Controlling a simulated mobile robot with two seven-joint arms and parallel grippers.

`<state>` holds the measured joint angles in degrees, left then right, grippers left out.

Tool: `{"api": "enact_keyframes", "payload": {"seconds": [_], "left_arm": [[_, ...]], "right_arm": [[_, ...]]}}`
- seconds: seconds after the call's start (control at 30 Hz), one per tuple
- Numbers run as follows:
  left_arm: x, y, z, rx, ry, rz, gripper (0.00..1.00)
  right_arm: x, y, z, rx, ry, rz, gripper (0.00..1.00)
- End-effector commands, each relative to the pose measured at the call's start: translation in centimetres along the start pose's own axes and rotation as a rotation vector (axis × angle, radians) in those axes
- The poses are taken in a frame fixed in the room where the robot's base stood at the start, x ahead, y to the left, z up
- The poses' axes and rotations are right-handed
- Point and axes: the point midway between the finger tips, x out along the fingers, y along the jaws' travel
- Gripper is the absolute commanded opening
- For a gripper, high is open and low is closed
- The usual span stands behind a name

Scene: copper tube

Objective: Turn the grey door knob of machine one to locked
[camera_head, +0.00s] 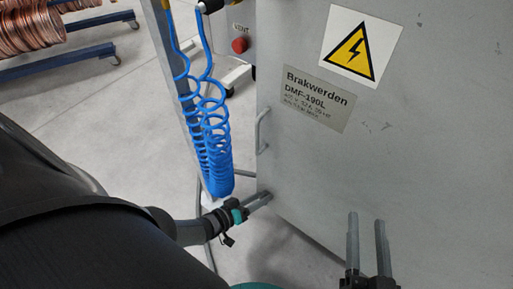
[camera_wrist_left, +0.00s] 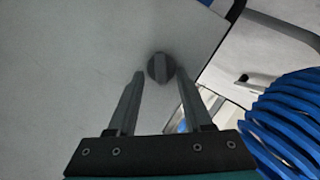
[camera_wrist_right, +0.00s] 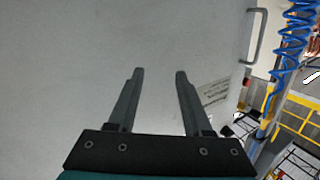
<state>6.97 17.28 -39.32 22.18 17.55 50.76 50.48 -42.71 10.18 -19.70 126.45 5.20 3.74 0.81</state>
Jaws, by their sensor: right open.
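The round grey door knob (camera_wrist_left: 161,67) with a raised grip bar shows in the left wrist view, on the grey machine panel (camera_wrist_left: 70,60). My left gripper (camera_wrist_left: 158,74) is open, with its fingertips on either side of the knob in the picture; I cannot tell whether they touch it. In the head view my left gripper (camera_head: 268,197) is at the lower left edge of the machine door (camera_head: 400,140), and the knob is hidden there. My right gripper (camera_head: 367,218) is open and empty in front of the door; it also shows in the right wrist view (camera_wrist_right: 159,74).
A door handle (camera_head: 262,131) sits at the door's left edge. Blue coiled hoses (camera_head: 207,135) hang just left of the door, close to my left arm. A red button (camera_head: 240,45) and copper coils (camera_head: 30,28) are farther back.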

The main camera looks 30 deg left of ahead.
Motion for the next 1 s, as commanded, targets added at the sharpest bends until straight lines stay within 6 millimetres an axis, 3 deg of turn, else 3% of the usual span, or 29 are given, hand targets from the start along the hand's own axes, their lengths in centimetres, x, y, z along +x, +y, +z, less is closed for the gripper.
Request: {"api": "enact_keyframes", "payload": {"seconds": [0.37, 1.0], "left_arm": [[-0.7, -0.1, 0.1, 0.002, -0.004, -0.002, 0.47], [-6.2, -0.1, 0.0, 0.001, -0.004, -0.002, 0.47]], "right_arm": [[0.1, 0.2, 0.1, -0.005, -0.033, 0.006, 0.50], [0.2, 3.5, 1.6, -0.083, -0.402, 0.085, 0.50]]}}
